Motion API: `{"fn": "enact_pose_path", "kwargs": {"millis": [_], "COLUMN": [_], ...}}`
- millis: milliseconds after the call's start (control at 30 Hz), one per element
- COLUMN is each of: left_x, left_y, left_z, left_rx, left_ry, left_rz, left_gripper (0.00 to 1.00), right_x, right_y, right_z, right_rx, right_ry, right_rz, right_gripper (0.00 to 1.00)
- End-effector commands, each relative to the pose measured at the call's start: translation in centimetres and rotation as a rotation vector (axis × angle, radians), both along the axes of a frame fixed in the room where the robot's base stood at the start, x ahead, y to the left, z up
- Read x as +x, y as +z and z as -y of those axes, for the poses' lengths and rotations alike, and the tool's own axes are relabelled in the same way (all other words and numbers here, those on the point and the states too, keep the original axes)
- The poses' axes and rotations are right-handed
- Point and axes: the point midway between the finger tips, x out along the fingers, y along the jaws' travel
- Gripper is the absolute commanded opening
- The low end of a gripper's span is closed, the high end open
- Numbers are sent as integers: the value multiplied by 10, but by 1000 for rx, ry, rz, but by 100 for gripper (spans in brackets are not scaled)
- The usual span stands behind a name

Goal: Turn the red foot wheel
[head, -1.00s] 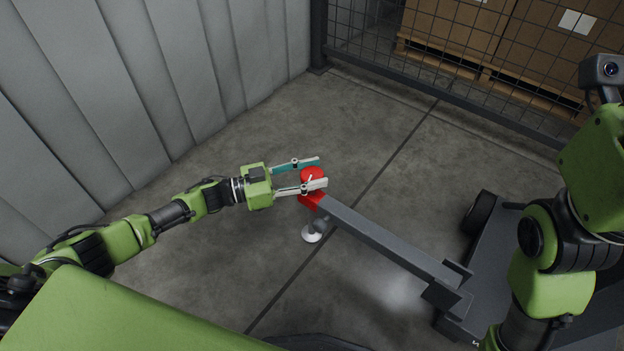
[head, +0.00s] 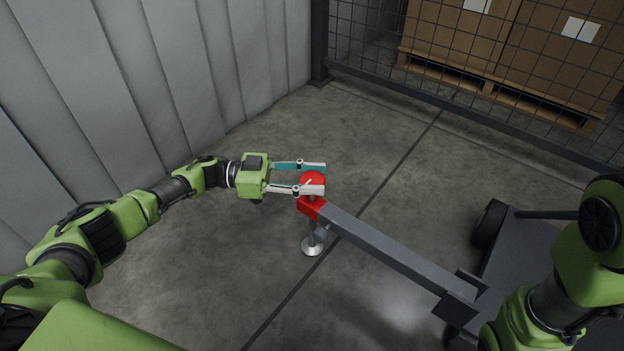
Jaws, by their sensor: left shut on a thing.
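The red foot wheel (head: 312,180) sits on top of a red block (head: 311,207) at the end of a grey beam (head: 385,250). A metal leg with a round foot pad (head: 312,247) comes down below the block; the pad appears to stand on the floor. My left gripper (head: 318,178) reaches in from the left and is shut on the red foot wheel, one finger on its far side and one on its near side. The near finger hides part of the wheel. My right arm shows at the right edge; its gripper is out of view.
The beam joins a dark wheeled cart (head: 530,255) at the right. A grey panelled wall (head: 150,80) stands at the left. A mesh fence (head: 460,60) runs along the back, with boxes on a pallet (head: 500,80) behind it. The floor around the foot is clear.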

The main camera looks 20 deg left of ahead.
Motion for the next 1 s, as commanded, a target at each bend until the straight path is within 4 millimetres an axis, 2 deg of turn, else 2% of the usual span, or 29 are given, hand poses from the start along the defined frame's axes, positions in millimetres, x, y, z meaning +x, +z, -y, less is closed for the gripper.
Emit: {"fn": "enact_pose_path", "kwargs": {"millis": [200, 233, 267, 300, 667, 767, 1000], "left_x": [1, 0, 0, 0, 0, -2, -14], "left_y": [2, 2, 2, 2, 1, 0, 0], "left_z": [1, 1, 1, 1, -2, -13, -61], "left_rx": [-3, -3, -3, -2, -1, 0, 0], "left_ry": [0, 0, 0, 0, 1, 3, 4], "left_rz": [3, 3, 3, 3, 1, 0, 0], "left_gripper": [18, 47, 55, 57, 57, 57, 57], "right_x": [0, 0, 0, 0, 2, 1, 1], "right_y": [0, 0, 0, 0, 0, 0, 0], "right_z": [0, 0, 0, 0, 0, 0, 0], "right_rx": [0, 0, 0, 0, 0, 0, 0], "right_ry": [0, 0, 0, 0, 0, 0, 0], "right_rz": [1, 1, 1, 1, -4, -3, -2], "right_gripper": [57, 57, 57, 57, 57, 57, 57]}}
